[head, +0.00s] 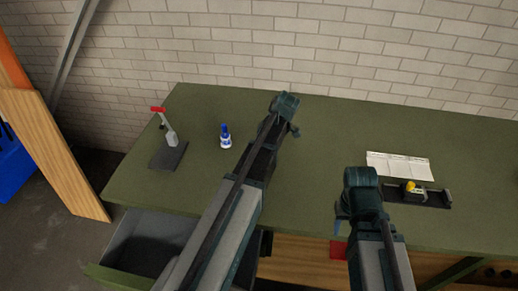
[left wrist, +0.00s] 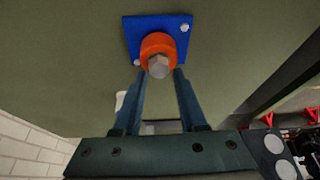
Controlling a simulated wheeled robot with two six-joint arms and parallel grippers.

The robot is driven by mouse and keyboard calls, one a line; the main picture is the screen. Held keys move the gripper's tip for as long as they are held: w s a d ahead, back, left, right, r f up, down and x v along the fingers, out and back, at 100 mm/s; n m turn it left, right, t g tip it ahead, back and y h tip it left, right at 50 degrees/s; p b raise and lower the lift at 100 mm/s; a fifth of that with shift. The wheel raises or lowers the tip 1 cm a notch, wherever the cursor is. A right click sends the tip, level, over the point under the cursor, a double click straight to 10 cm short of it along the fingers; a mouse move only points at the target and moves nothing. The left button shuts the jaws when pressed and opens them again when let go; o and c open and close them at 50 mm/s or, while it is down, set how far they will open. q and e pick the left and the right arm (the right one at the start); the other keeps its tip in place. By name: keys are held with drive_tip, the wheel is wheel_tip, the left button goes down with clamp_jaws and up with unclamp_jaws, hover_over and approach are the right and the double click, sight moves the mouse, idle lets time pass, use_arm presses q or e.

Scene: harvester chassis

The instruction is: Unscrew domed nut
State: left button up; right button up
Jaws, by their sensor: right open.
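In the left wrist view, a grey domed nut (left wrist: 158,66) with hexagonal sides sits in front of an orange round collar (left wrist: 155,44) on a blue plate (left wrist: 178,20). My left gripper (left wrist: 159,76) is open, one finger on each side of the nut's lower part in the picture. I cannot tell whether the fingers touch it. In the head view the nut and plate are not visible, and my left arm crosses the middle of the bench. My right gripper (head: 341,221) is open and empty near the bench's front edge, partly hidden by its own wrist.
On the green bench (head: 325,130) stand a red-handled clamp (head: 171,137) and a blue-and-white bottle (head: 226,138) at left. A paper sheet (head: 400,165) and a black holder (head: 430,196) with a yellow part lie at right. A drawer (head: 150,240) is open at front left.

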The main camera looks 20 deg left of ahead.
use_arm(q)
drive_tip(key=m+t, duration=0.1)
drive_tip(key=m, duration=0.1)
drive_tip(key=shift+s+m, duration=0.2)
drive_tip(key=shift+m, duration=0.2)
drive_tip(key=shift+w+m+t, duration=0.2)
drive_tip(key=shift+m+t, duration=0.3)
drive_tip(key=shift+m, duration=0.7)
drive_tip(key=m+t, duration=0.1)
drive_tip(key=m, duration=0.1)
drive_tip(key=shift+s+m, duration=0.2)
drive_tip(key=shift+m, duration=0.2)
drive_tip(key=shift+w+m+t, duration=0.2)
drive_tip(key=shift+m+t, duration=0.2)
drive_tip(key=shift+m, duration=0.8)
drive_tip(key=shift+h, duration=0.3)
